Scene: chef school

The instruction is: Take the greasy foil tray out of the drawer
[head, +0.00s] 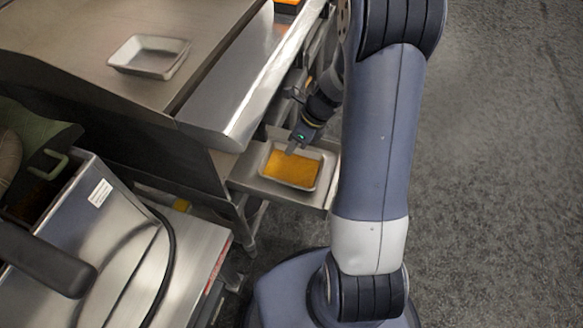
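The drawer (250,181) is pulled out from under the steel counter. A foil tray (265,176) with a pale rim and an orange greasy layer inside lies in it. My gripper (291,149) points down at the tray's upper edge. Its fingertips overlap the tray's inside edge in the picture. I cannot tell whether they touch it, or whether the fingers are open or shut. My arm comes in from the right and covers part of the space beside the drawer.
A second, clean foil tray (148,57) stands on the counter top (60,45). The counter's steel front edge (235,105) overhangs the back of the drawer. A steel appliance (95,215) with a black cable stands at the lower left. The floor (490,190) at the right is clear.

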